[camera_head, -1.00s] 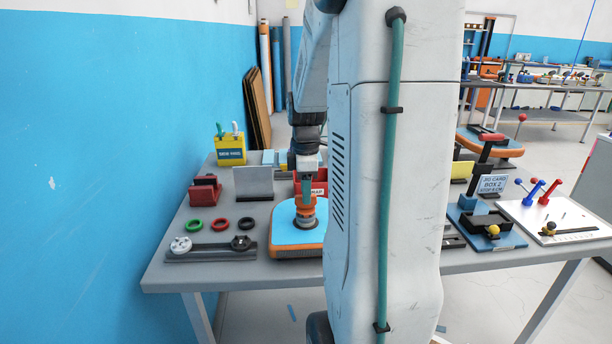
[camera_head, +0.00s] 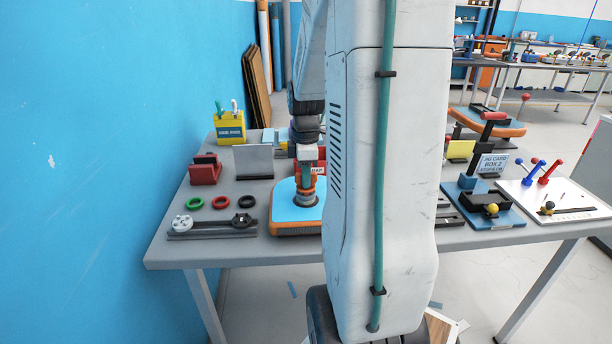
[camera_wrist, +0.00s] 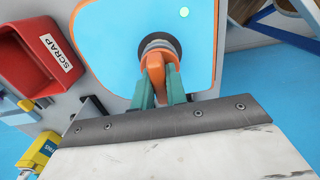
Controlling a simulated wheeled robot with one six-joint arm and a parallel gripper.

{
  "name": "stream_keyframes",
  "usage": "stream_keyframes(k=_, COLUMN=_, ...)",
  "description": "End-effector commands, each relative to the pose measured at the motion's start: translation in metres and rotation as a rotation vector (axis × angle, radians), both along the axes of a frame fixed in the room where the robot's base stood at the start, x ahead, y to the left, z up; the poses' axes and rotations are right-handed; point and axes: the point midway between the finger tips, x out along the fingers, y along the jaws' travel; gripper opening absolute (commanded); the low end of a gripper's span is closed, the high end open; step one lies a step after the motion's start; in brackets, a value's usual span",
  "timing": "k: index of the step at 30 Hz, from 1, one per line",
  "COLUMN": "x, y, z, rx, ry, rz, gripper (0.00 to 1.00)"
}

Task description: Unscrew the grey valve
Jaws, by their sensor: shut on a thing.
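The grey valve (camera_wrist: 160,46) sits on the blue top of a rounded board with an orange side (camera_head: 284,215). It shows in the head view as a grey round base (camera_head: 305,200) under my gripper. My gripper (camera_wrist: 158,68) points down onto it, its teal fingers with orange tips closed around the valve's upper part. The tips hide much of the valve, and I cannot tell whether its base is apart from the board. My arm hides the board's right side in the head view.
A rack with a white valve (camera_head: 182,223) and a black valve (camera_head: 242,220) lies left of the board. Green, red and black rings (camera_head: 220,202) lie behind it. A red scrap bin (camera_wrist: 35,58) and a grey upright plate (camera_head: 253,162) stand close by. A blue wall borders the left.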

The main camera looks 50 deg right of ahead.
Motion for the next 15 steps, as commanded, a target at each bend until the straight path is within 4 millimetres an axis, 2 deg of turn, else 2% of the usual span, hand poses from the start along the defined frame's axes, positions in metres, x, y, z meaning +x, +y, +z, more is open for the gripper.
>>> stream_keyframes(k=9, x=-0.0001, y=-0.0001, z=0.0001, rx=0.000, ry=0.000, rz=0.282, gripper=0.00)
stream_keyframes(k=15, x=-0.0001, y=-0.0001, z=0.0001, rx=0.000, ry=0.000, rz=0.297, gripper=0.00)
